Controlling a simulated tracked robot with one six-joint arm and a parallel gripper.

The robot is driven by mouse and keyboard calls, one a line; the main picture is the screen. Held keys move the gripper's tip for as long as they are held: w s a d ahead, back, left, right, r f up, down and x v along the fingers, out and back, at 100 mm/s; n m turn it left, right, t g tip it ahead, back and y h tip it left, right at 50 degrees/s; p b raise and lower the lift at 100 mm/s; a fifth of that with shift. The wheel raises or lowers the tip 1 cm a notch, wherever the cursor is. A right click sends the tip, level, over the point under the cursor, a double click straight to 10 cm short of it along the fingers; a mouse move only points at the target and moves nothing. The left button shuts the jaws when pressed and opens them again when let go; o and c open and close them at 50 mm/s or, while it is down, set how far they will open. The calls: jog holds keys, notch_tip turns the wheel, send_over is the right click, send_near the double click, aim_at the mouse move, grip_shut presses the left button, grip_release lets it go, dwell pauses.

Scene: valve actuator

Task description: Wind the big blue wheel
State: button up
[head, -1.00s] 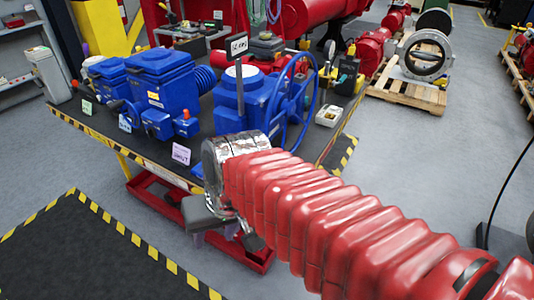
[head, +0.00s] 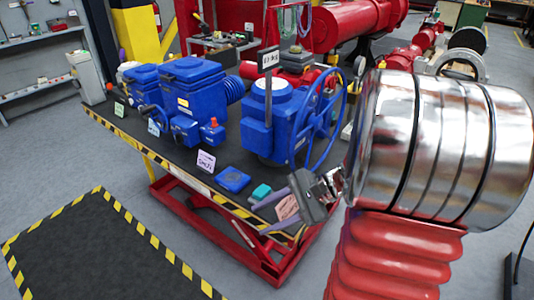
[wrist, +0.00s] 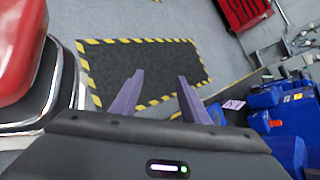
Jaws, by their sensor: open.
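The big blue wheel (head: 326,118) is a large spoked handwheel standing upright on the right side of a blue valve actuator (head: 270,118). It stands on the dark bench top. My gripper (head: 268,218) is at the front right corner of the bench, in front of and below the wheel and apart from it. In the wrist view my gripper (wrist: 155,98) shows two purple fingers spread apart with nothing between them. The wheel cannot be made out in the wrist view. My silver wrist and red sleeved arm stand to the right in the head view.
More blue actuators (head: 195,88) stand on the left of the bench. A blue block (head: 233,180), a small teal block (head: 261,192) and paper tags (head: 206,162) lie along its front edge. A striped black mat (head: 105,250) lies on clear floor.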

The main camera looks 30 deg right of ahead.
jog(key=d+f+m+t, duration=0.2)
jog(key=d+m+t, duration=0.35)
jog(key=d, duration=0.55)
jog(key=m+t+h, duration=0.3)
jog(key=m+t, duration=0.3)
jog(key=m, duration=0.1)
send_near(295, 170)
jog(key=shift+s+d+f+g, duration=0.15)
jog(key=shift+s+d, duration=0.1)
jog(key=shift+d, duration=0.15)
jog(key=shift+s+d+r+g, duration=0.1)
jog(key=shift+s+d, duration=0.2)
jog(key=shift+d, duration=0.15)
jog(key=shift+w+n, duration=0.15)
jog(key=shift+n, duration=0.1)
jog(key=x, duration=1.3)
jog(key=shift+w+f, duration=0.15)
jog(key=shift+w, duration=0.15)
jog(key=shift+a, duration=0.15)
grip_shut()
